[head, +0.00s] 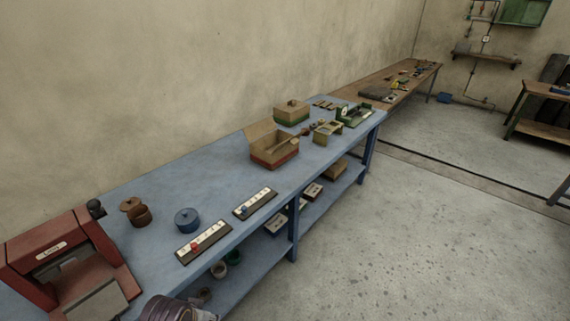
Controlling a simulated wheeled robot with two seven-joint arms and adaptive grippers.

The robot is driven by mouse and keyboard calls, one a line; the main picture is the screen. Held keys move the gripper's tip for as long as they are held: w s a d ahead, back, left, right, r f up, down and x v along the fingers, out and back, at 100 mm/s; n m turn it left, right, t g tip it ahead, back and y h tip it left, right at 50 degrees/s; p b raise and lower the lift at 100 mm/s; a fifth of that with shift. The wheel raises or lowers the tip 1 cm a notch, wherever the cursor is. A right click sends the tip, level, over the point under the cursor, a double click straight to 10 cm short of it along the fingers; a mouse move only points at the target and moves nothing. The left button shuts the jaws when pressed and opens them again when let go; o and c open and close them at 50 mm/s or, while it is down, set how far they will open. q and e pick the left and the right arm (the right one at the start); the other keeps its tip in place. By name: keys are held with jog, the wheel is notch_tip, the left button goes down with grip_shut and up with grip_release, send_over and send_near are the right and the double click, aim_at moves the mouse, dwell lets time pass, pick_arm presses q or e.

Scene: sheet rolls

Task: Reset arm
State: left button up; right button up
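Neither gripper's fingers show in the head view. A dark, ribbed rounded part at the bottom edge, left of centre, seems to be a piece of my own arm, in front of the blue bench (340,146). No fingers can be made out on it. The task names no other object. A red machine (45,240) stands on the bench's near left end. Two white strips with dark bases, one with a red piece (194,246) and one with a blue piece (244,210), lie along the front edge.
A blue round pot (187,221) and a brown pot (141,217) stand behind the strips. An open cardboard box (274,156) and a lidded box (291,115) stand farther along. A lower shelf holds several items. A wooden bench (410,77) stands beyond. The concrete floor (440,230) at right is clear.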

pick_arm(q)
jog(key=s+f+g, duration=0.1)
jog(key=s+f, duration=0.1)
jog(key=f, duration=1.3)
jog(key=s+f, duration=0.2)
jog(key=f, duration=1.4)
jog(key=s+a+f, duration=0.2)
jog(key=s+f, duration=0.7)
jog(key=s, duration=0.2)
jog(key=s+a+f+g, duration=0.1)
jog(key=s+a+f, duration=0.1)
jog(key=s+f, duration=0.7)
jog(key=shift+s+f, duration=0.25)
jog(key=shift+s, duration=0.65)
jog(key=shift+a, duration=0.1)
